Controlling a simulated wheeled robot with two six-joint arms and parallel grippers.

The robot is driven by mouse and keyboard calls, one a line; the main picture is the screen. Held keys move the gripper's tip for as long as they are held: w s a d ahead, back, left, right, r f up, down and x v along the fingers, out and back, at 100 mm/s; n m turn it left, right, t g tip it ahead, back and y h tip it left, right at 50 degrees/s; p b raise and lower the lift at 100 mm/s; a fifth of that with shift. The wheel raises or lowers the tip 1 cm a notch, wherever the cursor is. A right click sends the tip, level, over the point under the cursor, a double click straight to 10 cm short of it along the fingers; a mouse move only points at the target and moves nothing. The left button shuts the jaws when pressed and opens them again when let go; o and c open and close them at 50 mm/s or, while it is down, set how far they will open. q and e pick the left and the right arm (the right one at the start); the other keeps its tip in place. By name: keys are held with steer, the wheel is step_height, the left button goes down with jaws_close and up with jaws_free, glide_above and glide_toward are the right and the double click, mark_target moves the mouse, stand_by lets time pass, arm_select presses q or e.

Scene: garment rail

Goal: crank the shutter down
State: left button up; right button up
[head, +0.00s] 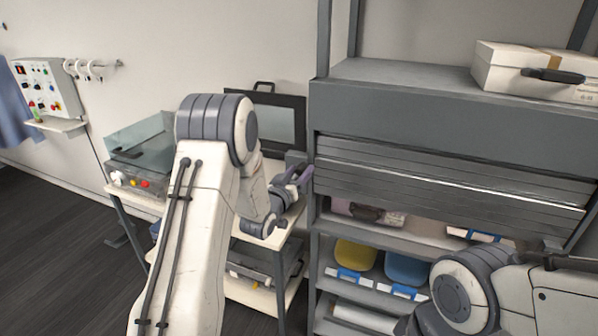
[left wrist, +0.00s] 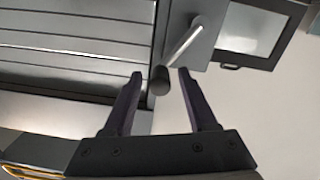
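The grey slatted shutter (head: 440,187) hangs partly lowered under its housing on the shelf unit; the shelves below it are open. The crank sits on a grey box at the unit's left side. Its metal arm (left wrist: 184,42) and dark knob (left wrist: 158,81) show in the left wrist view. My left gripper (head: 297,176) is at the crank. In the left wrist view, its two dark fingers (left wrist: 160,73) are apart, with the knob between or just beyond their tips and gaps on both sides. My right arm enters at lower right; its gripper is not visible.
A white case (head: 535,72) lies on top of the unit. Yellow (head: 356,254) and blue (head: 407,268) bins stand on a lower shelf. A cart (head: 262,262) with equipment stands left of the unit. A control panel (head: 47,87) hangs on the wall. Floor at left is clear.

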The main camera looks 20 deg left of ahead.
arm_select(q)
jaws_close()
stand_by(1.2)
